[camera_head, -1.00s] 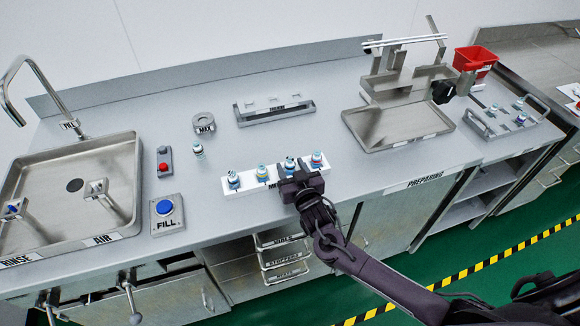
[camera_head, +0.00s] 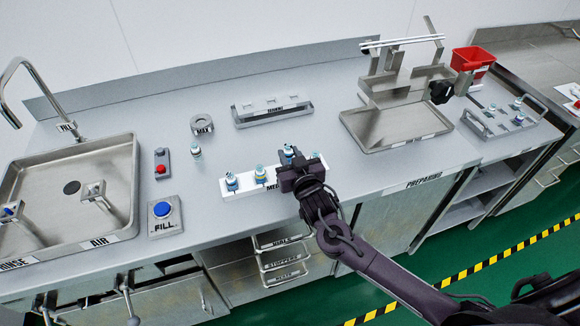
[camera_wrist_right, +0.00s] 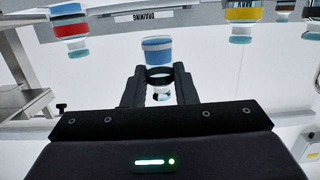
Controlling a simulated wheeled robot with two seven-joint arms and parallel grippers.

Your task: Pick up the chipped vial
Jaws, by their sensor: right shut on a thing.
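My right gripper (camera_head: 290,168) is shut on a blue-capped vial (camera_head: 288,151), raised above the white rack (camera_head: 238,193) at the counter's front edge. In the right wrist view the vial (camera_wrist_right: 157,50) sits between the fingers (camera_wrist_right: 159,78), its lower glass partly hidden by them. A blue-labelled vial (camera_head: 231,181) and a yellow-labelled vial (camera_head: 260,174) stand in the rack to the left. A red-banded vial (camera_wrist_right: 71,28) shows in the wrist view and is mostly hidden in the head view. I cannot make out a chip on any vial. My left gripper is not in view.
A single vial (camera_head: 196,151) stands near the red-button box (camera_head: 161,162) and blue fill button (camera_head: 163,209). The draining rack (camera_head: 272,111) is behind the white rack. A sink (camera_head: 125,190) is left, a steel tray (camera_head: 403,139) right. Clear counter lies between the racks.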

